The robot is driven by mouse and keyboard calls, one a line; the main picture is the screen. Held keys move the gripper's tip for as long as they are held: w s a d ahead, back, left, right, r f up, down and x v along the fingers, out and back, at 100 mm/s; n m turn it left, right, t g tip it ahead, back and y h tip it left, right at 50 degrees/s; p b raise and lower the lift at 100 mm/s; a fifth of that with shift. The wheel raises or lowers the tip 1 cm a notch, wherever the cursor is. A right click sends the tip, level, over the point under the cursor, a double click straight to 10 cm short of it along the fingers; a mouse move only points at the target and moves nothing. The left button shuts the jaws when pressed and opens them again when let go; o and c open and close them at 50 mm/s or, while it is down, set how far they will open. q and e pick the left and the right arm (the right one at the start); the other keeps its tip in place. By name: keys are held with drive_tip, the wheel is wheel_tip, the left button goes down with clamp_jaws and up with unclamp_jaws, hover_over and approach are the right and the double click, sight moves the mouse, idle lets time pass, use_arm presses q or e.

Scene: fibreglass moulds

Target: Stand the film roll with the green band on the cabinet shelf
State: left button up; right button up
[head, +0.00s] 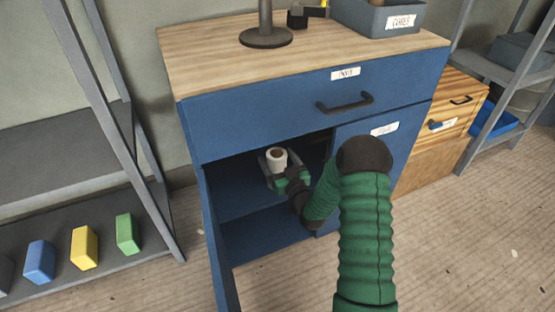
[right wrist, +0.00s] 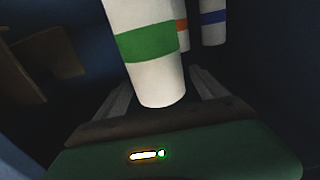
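The film roll with the green band (right wrist: 150,45) is white and stands upright inside the blue cabinet. In the head view the white roll (head: 277,158) shows its open top, with no band visible. My right gripper (head: 276,166) reaches into the cabinet at shelf level. Its two grey fingers (right wrist: 160,92) lie on either side of the roll's lower end in the right wrist view, with a narrow dark gap beside it, so it looks open around the roll. The cabinet shelf (head: 235,203) lies beneath. My left gripper is out of view.
Rolls with an orange band (right wrist: 184,30) and a blue band (right wrist: 213,20) stand behind in the right wrist view. The blue cabinet (head: 240,127) has its left compartment open. A grey rack (head: 75,245) with coloured blocks stands at the left.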

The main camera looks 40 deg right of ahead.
drive_tip(key=p+v, duration=0.3)
drive_tip(key=v, duration=0.9)
drive_tip(key=shift+p, duration=0.3)
drive_tip(key=shift+r, duration=0.1)
